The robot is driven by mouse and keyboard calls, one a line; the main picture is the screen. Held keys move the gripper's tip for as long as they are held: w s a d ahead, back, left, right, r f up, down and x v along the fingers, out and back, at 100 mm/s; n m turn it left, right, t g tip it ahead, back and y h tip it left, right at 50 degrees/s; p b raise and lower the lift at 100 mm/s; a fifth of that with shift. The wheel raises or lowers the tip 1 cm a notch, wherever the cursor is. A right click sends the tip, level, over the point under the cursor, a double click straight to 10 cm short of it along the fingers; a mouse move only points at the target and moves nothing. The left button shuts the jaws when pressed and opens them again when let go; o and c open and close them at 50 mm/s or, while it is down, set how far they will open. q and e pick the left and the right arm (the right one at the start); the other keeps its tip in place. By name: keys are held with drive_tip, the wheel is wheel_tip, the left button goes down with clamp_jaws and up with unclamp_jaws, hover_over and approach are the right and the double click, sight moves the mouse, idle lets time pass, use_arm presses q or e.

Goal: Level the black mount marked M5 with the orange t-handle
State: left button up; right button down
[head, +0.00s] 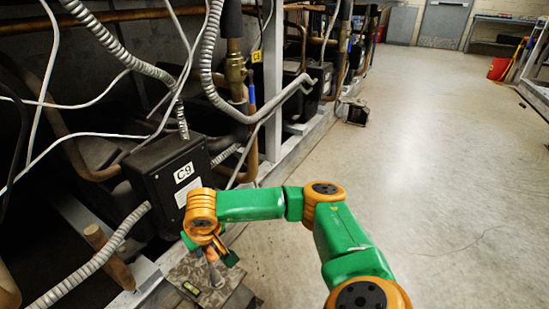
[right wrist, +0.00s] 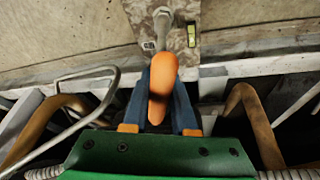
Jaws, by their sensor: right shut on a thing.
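My right gripper (head: 212,254) reaches down over a worn metal mount (head: 215,297) at the bottom of the head view. In the right wrist view my right gripper (right wrist: 161,82) is shut on the orange t-handle (right wrist: 160,95), one blue finger on each side of it. The handle's metal shaft (right wrist: 162,24) runs down to the speckled plate of the mount (right wrist: 178,42); I cannot tell exactly how its tip sits there. A small level vial (head: 191,288) lies on the mount's top and also shows in the wrist view (right wrist: 191,36). No M5 mark is legible. My left gripper is out of view.
A black box marked C9 (head: 170,182) stands on the rack beside my right wrist. Grey conduits (head: 120,245), copper pipes and loose white cables crowd the left. Another dark mount (head: 356,112) stands farther along the rack.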

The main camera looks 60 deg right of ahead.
idle(0.5)
drive_tip(key=shift+n+y, duration=0.4)
drive_tip(key=shift+n, duration=0.8)
drive_tip(key=shift+n+y, duration=0.3)
drive_tip(key=shift+n, duration=0.9)
drive_tip(key=shift+s, duration=0.1)
drive_tip(key=shift+n+y, duration=0.6)
drive_tip(key=shift+n, duration=0.6)
